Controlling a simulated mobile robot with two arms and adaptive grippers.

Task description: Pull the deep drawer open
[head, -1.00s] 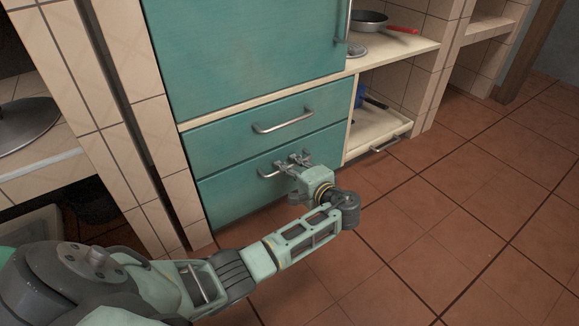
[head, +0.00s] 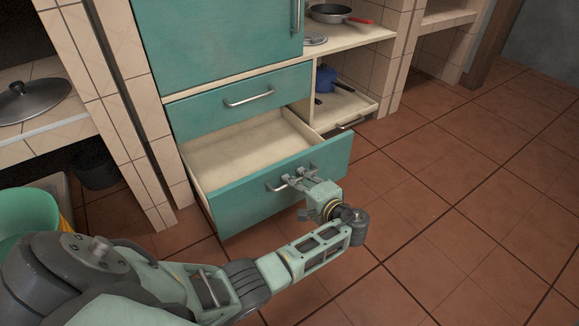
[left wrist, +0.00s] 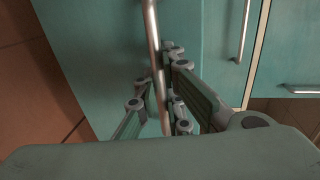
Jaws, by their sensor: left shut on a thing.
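The deep drawer (head: 262,200) is the lower teal drawer of the cabinet. It stands well out from the cabinet, and its pale inside (head: 240,150) looks empty. Its metal bar handle (head: 277,188) is on the front. My left gripper (head: 297,178) is at this handle, with its fingers closed around the bar. In the left wrist view the bar (left wrist: 155,65) runs between the fingers of my left gripper (left wrist: 168,85), in front of the teal drawer front. My right gripper is not in view.
A shut teal drawer (head: 235,95) with its own handle is above. To the right, a low pull-out shelf (head: 345,108) holds a blue pot (head: 327,80); a pan (head: 335,13) is on the shelf above. A green bin (head: 25,217) is at left. The tiled floor (head: 450,200) at right is clear.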

